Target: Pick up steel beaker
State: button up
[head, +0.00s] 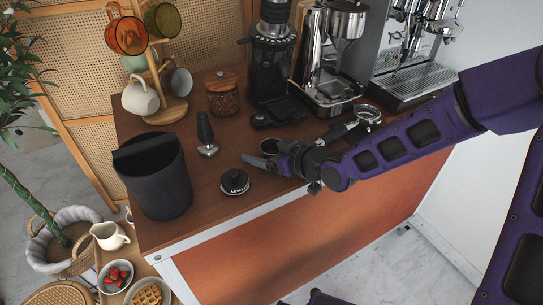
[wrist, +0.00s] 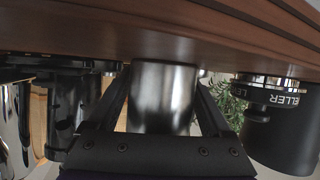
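The steel beaker (wrist: 163,95) is a shiny metal cylinder in the middle of the wrist view, upside down there against the wooden top. In the head view a bit of its rim (head: 268,144) shows behind my gripper (head: 262,156), which hides most of it. My gripper is low over the cart top. In the wrist view the two fingers of my gripper (wrist: 164,84) stand open on either side of the beaker. I cannot tell whether either finger touches it.
A black leveller (head: 234,182) sits left of my gripper, with a tamper (head: 207,135) and a dark knock box (head: 153,178) beyond. A grinder (head: 273,55) stands behind, and a portafilter (head: 352,127) lies to the right. The cart's front edge (head: 240,218) is close.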

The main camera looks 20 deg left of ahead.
jog(key=c, duration=1.1)
